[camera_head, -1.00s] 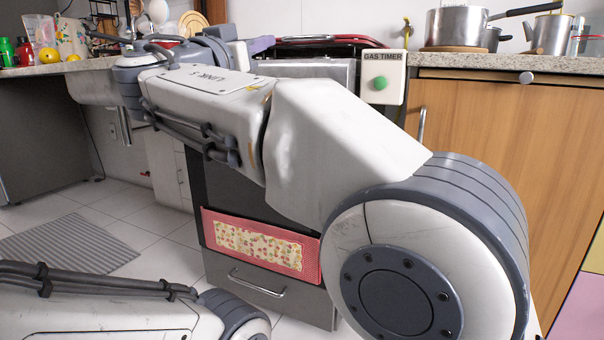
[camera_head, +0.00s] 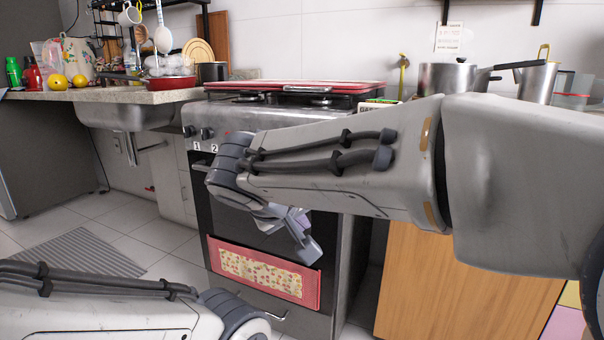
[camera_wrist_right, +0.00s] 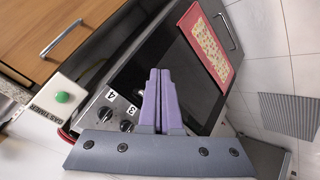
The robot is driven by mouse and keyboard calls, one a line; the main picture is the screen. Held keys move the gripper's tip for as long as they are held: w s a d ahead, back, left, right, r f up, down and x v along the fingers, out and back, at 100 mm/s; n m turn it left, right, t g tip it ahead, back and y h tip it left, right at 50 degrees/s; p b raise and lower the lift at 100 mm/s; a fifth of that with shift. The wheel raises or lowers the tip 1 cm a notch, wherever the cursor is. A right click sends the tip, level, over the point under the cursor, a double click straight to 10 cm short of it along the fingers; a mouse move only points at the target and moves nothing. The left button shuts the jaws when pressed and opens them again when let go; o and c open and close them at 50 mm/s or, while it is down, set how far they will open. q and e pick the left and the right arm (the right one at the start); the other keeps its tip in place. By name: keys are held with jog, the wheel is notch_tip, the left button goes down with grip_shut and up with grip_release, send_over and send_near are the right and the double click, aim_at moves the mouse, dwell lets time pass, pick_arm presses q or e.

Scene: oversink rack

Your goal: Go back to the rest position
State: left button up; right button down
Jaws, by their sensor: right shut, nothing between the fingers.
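My right arm reaches across the front of the stove in the head view. Its right gripper (camera_head: 303,220) hangs in front of the oven door, partly hidden behind its own wrist. In the right wrist view the two purple fingers of the right gripper (camera_wrist_right: 160,75) lie together with nothing between them. My left arm shows at the lower left of the head view, but its gripper is outside the frame.
The stove (camera_head: 255,110) stands close behind the right gripper, with a red towel (camera_head: 310,290) on its front. A counter with a sink (camera_head: 125,115) is at left. Pots (camera_head: 447,78) stand at right. A gas timer (camera_wrist_right: 60,97) shows in the wrist view. A striped mat (camera_head: 80,252) lies on the floor.

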jog(key=s+d+f+n+g+y+p, duration=0.1)
jog(key=s+d+f+g+y+p, duration=0.25)
jog(key=s, duration=0.85)
jog(key=s+d+f+n+g+p, duration=0.2)
jog(key=s+g+p, duration=0.4)
jog(key=s, duration=0.6)
pick_arm(q)
notch_tip(320, 180, up, 51)
jog(key=p, duration=3.8)
jog(key=shift+f, duration=0.2)
pick_arm(e)
notch_tip(320, 180, up, 37)
jog(key=s, duration=0.1)
jog(key=shift+a+t, duration=0.2)
jog(key=shift+t, duration=0.15)
jog(key=shift+y, duration=0.25)
